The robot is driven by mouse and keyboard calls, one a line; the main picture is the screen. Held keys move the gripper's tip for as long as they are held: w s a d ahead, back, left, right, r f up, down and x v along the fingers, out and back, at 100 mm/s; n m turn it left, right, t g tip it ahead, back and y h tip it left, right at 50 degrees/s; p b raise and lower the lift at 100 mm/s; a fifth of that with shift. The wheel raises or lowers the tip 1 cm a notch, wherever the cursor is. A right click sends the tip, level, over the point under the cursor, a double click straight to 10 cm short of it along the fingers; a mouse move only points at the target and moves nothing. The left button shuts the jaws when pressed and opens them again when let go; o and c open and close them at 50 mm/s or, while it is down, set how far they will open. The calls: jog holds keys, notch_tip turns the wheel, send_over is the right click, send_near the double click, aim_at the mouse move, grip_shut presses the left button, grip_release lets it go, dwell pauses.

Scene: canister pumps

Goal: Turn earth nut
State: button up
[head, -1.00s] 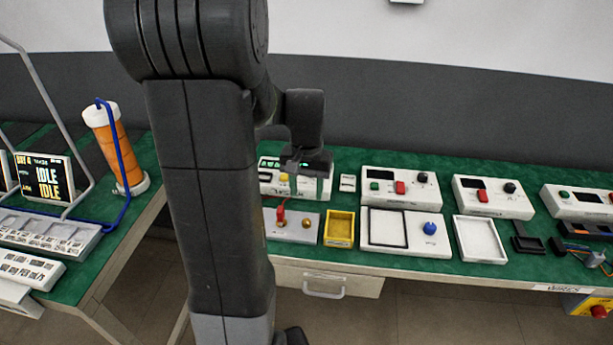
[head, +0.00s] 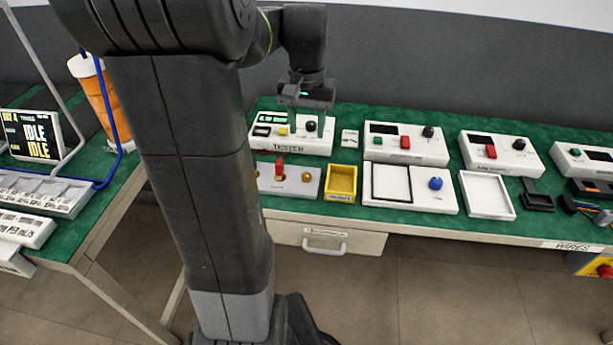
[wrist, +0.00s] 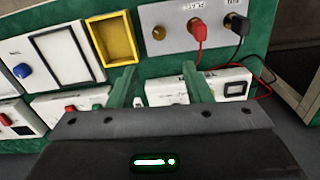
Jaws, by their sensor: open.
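The plate (head: 265,178) is a light grey box on the front row of the green bench. A small brass nut (head: 307,177) sits on its right side, beside a red plug (head: 280,168). In the wrist view the brass nut (wrist: 159,33) is bare, with the red plug (wrist: 198,30) and a black plug (wrist: 238,25) to its right. My gripper (head: 309,120) is open and empty, in front of the tester (head: 290,147) in the head view. In the wrist view its two green fingers (wrist: 158,72) stand apart, below the nut in the picture and not touching it.
A yellow tray (head: 341,182) stands right of the plate. Further right are a white panel with a blue knob (head: 436,183) and a white tray (head: 487,195). Boxes with buttons (head: 405,145) line the back row. Red and black leads (wrist: 262,70) hang near the plate's black plug.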

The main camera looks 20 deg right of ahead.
aim_at(306, 175)
jog(key=f+b, duration=0.3)
jog(key=f, duration=0.1)
jog(key=f+b, duration=0.3)
jog(key=f, duration=0.2)
jog(key=f+b, duration=0.3)
jog(key=f, duration=0.1)
jog(key=shift+s+a+f, duration=0.15)
jog(key=shift+s+f, duration=0.15)
jog(key=shift+f, duration=0.1)
grip_shut()
jog(key=shift+r+m+p, duration=0.2)
jog(key=shift+m+p, duration=0.3)
jog(key=shift+p, duration=0.1)
jog(key=shift+f+m, duration=0.15)
jog(key=shift+m, duration=0.15)
